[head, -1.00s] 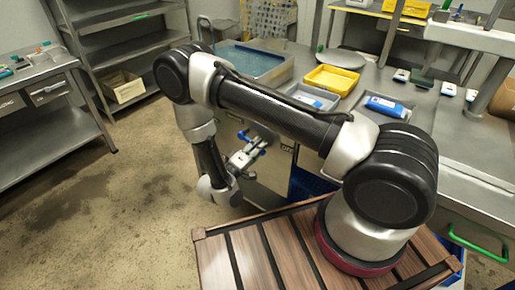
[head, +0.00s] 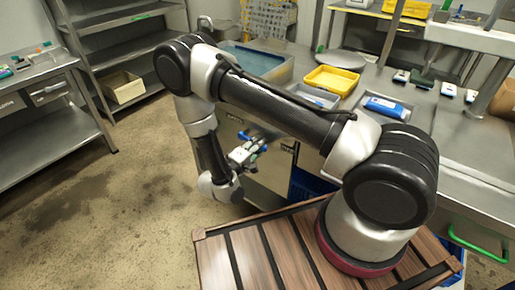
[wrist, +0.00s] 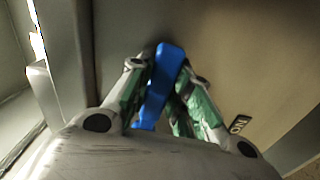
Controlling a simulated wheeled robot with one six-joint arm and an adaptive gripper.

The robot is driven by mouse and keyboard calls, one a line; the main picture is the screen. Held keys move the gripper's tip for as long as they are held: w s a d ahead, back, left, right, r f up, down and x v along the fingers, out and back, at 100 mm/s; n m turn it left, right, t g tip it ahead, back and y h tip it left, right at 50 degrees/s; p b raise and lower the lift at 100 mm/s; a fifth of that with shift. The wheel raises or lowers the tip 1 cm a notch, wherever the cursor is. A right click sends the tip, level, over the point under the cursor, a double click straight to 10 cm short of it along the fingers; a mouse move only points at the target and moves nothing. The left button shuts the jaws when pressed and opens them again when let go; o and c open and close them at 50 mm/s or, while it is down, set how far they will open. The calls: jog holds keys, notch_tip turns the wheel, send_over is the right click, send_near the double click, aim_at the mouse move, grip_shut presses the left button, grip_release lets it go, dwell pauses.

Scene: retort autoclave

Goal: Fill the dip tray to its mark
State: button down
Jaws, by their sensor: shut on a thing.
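My gripper (wrist: 157,92) is shut on a blue bar-shaped thing (wrist: 163,76) in the wrist view, with green-padded fingers on both sides of it. In the head view my gripper (head: 248,152) is low, in front of the steel cabinet under the counter, and blue parts show at it. I cannot tell whether the blue thing is fixed to the cabinet. A wide grey tank (head: 284,72) with bluish liquid stands on the counter above. I cannot tell which vessel is the dip tray, and no fill mark can be made out.
A yellow tray (head: 346,89), a small grey tray (head: 332,102) and a blue-and-white packet (head: 385,106) are on the counter. A steel bench (head: 45,115) and a shelf rack (head: 130,58) stand left. The floor (head: 120,190) between is clear.

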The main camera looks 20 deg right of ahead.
jog(key=shift+r+n, duration=0.35)
jog(key=shift+n, duration=0.25)
jog(key=c, duration=1.3)
grip_release()
jog(key=v, duration=1.2)
